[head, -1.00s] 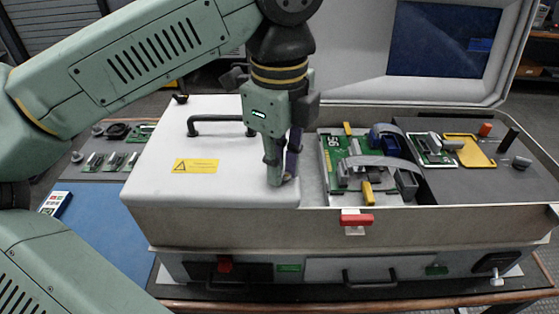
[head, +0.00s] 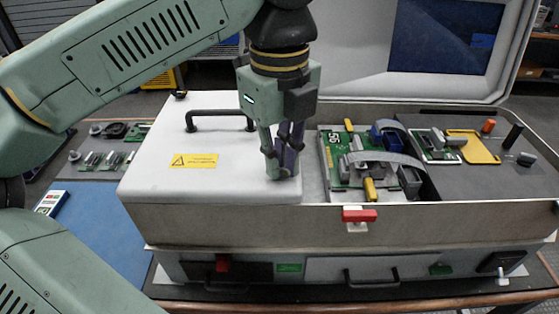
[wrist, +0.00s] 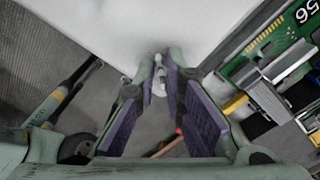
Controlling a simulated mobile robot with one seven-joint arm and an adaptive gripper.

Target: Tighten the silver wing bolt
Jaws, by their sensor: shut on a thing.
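The silver wing bolt (wrist: 158,74) shows as a small light-grey piece between my fingertips in the wrist view. It stands at the front right corner of the white cover (head: 215,140), which bears a yellow warning label. My gripper (head: 283,170) points down at that corner, and its purple-padded fingers are shut on the bolt. The gripper also shows in the wrist view (wrist: 160,66), its fingers converging on the bolt. In the head view the fingertips hide most of the bolt, so how far it is screwed in cannot be told.
A black handle (head: 220,122) rises from the cover behind my gripper. To the right is an open bay with a green circuit board (head: 335,165) and a grey ribbon cable (head: 385,158). A red latch (head: 359,215) sits on the front edge. A blue mat (head: 100,225) lies left.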

